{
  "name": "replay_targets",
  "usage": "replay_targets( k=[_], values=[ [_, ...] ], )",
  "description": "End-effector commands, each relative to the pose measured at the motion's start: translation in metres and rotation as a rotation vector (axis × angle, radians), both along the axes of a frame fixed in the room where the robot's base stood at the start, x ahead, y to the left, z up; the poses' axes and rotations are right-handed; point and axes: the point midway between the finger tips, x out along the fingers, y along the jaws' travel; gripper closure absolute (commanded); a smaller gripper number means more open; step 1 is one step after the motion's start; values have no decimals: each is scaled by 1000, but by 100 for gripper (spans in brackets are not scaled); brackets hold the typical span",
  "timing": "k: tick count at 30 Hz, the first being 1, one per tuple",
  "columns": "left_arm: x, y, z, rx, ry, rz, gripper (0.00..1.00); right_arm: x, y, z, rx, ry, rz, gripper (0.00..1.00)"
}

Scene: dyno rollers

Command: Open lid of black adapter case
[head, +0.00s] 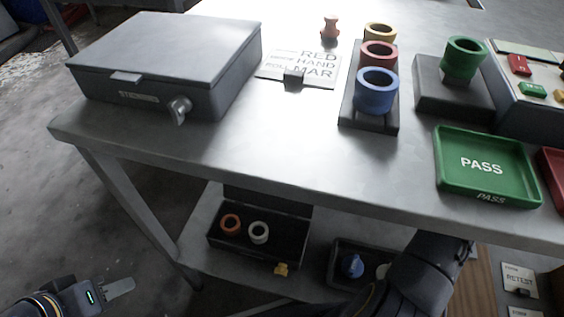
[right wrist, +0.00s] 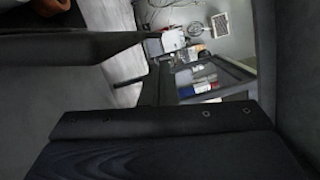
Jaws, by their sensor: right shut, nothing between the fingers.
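The black adapter case (head: 262,257) sits on the lower shelf under the table in the head view. Its lid (head: 268,198) appears raised at the back, partly hidden by the table edge. An orange ring (head: 230,224) and a white ring (head: 259,232) show inside it, and a yellow latch (head: 281,269) is at its front. My left gripper (head: 122,287) is at the lower left, away from the case; its finger gap does not show. My right arm (head: 428,268) reaches down right of the case. The right gripper is shut and empty; its fingertips are hard to make out among close dark surfaces.
A closed grey case (head: 165,60) stands on the table (head: 270,140). A ring holder (head: 370,115), a green PASS tray (head: 485,165) and a sign (head: 300,68) are also there. A dark bin (head: 343,278) with a blue part stands on the shelf near my right arm.

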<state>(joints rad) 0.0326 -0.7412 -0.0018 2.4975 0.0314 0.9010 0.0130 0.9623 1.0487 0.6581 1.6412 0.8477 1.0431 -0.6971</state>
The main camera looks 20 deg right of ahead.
Motion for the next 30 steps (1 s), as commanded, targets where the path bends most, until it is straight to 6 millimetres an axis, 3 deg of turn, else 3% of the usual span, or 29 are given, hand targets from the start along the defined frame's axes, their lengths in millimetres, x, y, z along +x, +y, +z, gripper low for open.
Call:
replay_targets(
  k=[1,6,12,23,30],
  values=[
    [0,0,10,0,-2,1,64,-4,-12,6,-1,1,-5,100],
    [0,0,20,0,-3,1,64,-16,-45,4,0,0,-3,100],
    [0,0,26,0,-2,1,64,-25,-70,2,2,-1,-1,100],
    [0,0,27,0,-2,1,64,-29,-78,-1,-4,-5,-1,100],
    [0,0,29,0,-2,1,64,-39,-95,-24,-154,-129,-35,100]
  ],
)
